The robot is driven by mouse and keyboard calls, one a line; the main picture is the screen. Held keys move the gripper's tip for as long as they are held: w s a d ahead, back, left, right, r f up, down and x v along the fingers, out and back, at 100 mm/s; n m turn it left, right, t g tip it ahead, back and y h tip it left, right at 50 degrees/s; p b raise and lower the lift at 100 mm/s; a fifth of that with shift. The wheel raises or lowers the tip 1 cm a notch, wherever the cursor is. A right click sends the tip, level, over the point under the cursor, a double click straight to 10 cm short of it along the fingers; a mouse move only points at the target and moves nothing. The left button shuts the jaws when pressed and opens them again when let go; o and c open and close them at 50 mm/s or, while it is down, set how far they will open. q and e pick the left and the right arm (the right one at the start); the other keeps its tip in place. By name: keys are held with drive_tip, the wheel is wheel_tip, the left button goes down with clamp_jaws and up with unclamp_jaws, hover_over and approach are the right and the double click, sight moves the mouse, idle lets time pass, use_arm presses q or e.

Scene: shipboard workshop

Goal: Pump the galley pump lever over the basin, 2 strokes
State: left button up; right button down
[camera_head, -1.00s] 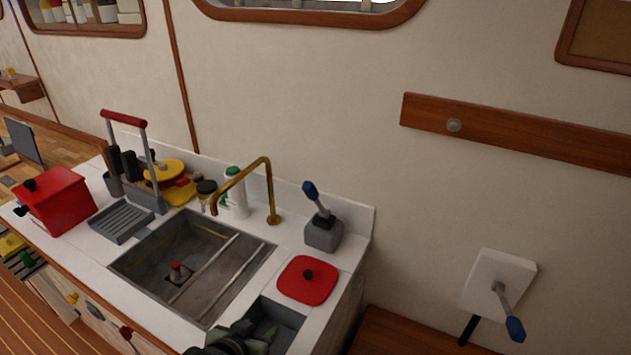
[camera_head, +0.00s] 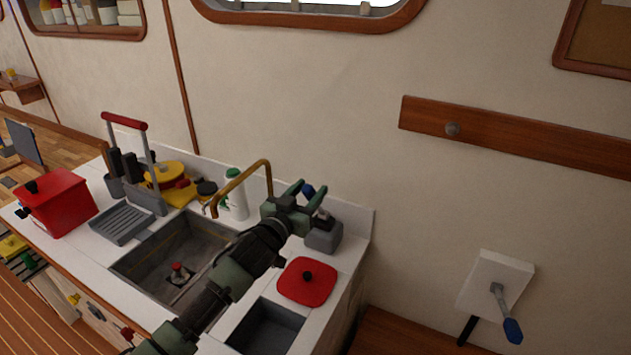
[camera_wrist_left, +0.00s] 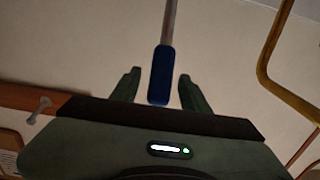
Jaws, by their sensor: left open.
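The pump lever with a blue grip (camera_head: 308,191) stands on a grey base (camera_head: 323,237) at the back right of the counter, beside the basin (camera_head: 150,268). My left gripper (camera_head: 304,194) is open at the blue grip. In the left wrist view, the blue grip (camera_wrist_left: 160,76) lies between the two spread fingers, with gaps on both sides. My left forearm crosses over the basin and hides part of it. My right gripper is not in view.
A brass spout (camera_head: 240,179) arches close to the left of my gripper. A red lid (camera_head: 307,281) lies in front of the pump base. A red-gripped lever (camera_head: 125,121) stands at the left, and another blue-handled lever (camera_head: 511,329) is on the wall.

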use_arm(q)
drive_tip(key=shift+x, duration=1.75)
drive_tip(key=shift+c, duration=0.3)
clamp_jaws()
drive_tip(key=s+a+f+t+h+b, duration=0.2)
drive_tip(key=s+f+t+b, duration=0.2)
drive_tip(key=b, duration=1.3)
drive_tip(key=shift+s+a+t, duration=0.15)
drive_tip(key=shift+s+t, duration=0.45)
drive_tip(key=shift+s, duration=0.3)
drive_tip(key=shift+f, duration=0.15)
drive_tip(key=shift+o, duration=0.3)
unclamp_jaws()
